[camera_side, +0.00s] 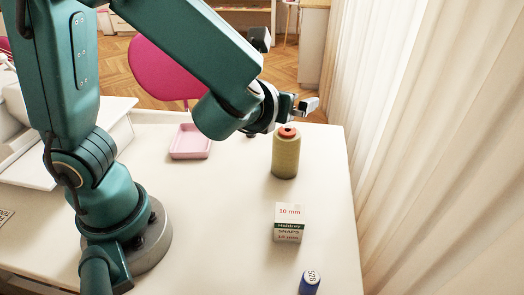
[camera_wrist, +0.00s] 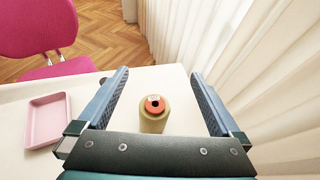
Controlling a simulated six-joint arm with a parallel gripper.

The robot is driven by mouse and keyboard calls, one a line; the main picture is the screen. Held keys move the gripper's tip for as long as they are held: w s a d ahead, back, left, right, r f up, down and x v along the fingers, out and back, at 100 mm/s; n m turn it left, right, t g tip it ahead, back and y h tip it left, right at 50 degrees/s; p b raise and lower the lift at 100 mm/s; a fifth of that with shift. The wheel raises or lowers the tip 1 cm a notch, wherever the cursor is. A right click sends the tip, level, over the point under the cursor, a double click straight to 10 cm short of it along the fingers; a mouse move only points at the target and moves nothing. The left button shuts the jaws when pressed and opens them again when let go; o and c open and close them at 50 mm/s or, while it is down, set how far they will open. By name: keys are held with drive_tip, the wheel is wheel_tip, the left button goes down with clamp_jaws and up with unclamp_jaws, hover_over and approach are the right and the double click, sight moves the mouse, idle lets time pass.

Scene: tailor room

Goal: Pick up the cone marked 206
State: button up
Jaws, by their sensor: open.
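An olive-yellow thread cone (camera_side: 286,157) with an orange-red top stands upright on the white table, right of centre in the side view. It also shows in the wrist view (camera_wrist: 153,120), with a small pale label on its top whose marking is too small to read. A blue cone (camera_side: 310,284) marked 528 stands at the table's front edge.
A small white and green snaps box (camera_side: 289,222) stands between the two cones. A pink tray (camera_side: 191,142) lies left of the olive cone. A pale curtain (camera_side: 420,140) hangs close by the table's right edge. A pink chair (camera_side: 165,68) stands behind.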

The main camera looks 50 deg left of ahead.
sight(281, 154)
wheel_tip(281, 154, down, 13)
drive_tip(key=shift+r, duration=0.1)
drive_tip(key=shift+x, duration=2.6)
drive_tip(key=c, duration=1.5)
drive_tip(key=shift+r, duration=0.15)
